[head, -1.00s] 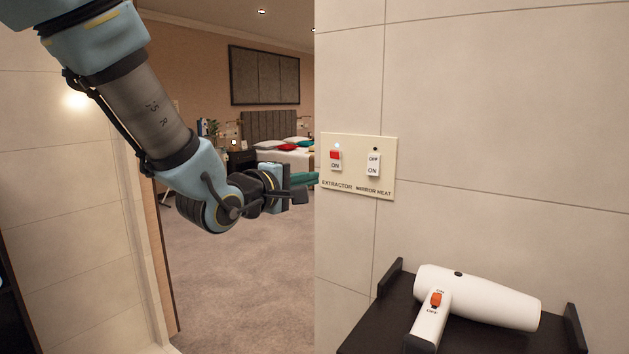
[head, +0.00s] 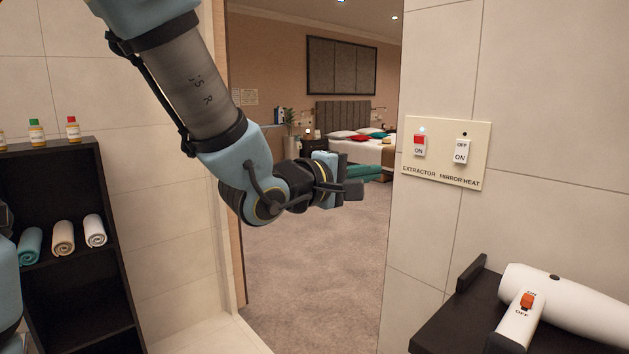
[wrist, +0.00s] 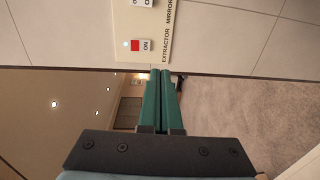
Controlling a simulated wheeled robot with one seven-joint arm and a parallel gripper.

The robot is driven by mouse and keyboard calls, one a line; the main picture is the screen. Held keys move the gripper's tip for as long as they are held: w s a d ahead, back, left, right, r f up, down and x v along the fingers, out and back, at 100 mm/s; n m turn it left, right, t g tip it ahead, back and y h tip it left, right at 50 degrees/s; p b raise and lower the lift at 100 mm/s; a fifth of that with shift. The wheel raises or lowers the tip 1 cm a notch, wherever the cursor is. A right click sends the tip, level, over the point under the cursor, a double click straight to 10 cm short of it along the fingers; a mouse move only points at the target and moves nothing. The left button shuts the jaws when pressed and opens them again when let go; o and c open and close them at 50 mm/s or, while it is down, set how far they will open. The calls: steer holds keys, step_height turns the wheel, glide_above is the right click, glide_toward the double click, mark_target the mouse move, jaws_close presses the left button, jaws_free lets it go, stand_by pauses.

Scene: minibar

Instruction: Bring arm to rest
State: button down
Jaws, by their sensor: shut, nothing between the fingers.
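My gripper (head: 352,189) is held out in mid-air in front of the open doorway, to the left of the switch panel in the head view. In the wrist view its two green fingers (wrist: 163,100) lie together, shut with nothing between them. The switch panel (head: 446,176) is on the tiled wall. Its extractor switch (head: 420,145) shows red with a lit light above it, and its mirror heat switch (head: 461,151) shows no light. The panel also shows in the wrist view (wrist: 152,45), beyond the fingertips.
A white hair dryer (head: 565,305) lies on a dark shelf (head: 450,325) at the lower right. A dark rack (head: 70,185) with rolled towels and small bottles stands at the left. The doorway opens onto a carpeted bedroom with a bed (head: 360,150).

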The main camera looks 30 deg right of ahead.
steer(key=w+a+f+m+t+y, duration=0.1)
steer(key=w+a+f+t+y, duration=0.1)
steer(key=w+a+f+y, duration=0.6)
steer(key=w+a+f+t+y, duration=0.2)
steer(key=w+a+f, duration=0.2)
steer(key=w+a, duration=0.55)
steer(key=s+a+f+m+g+y, duration=0.1)
steer(key=s+a+f+g+y, duration=0.1)
steer(key=a, duration=0.6)
steer(key=s+a+f+m+g+y, duration=0.1)
steer(key=s+a+f+g+y, duration=0.1)
steer(key=s+a, duration=0.3)
steer(key=s+a+f+m+g+y, duration=0.1)
steer(key=s+a+f+g+y, duration=0.1)
steer(key=a, duration=0.8)
step_height(320, 180, down, 2)
steer(key=shift+s+a+f+g, duration=0.1)
steer(key=shift+s+a+g, duration=0.3)
steer(key=shift+s, duration=0.35)
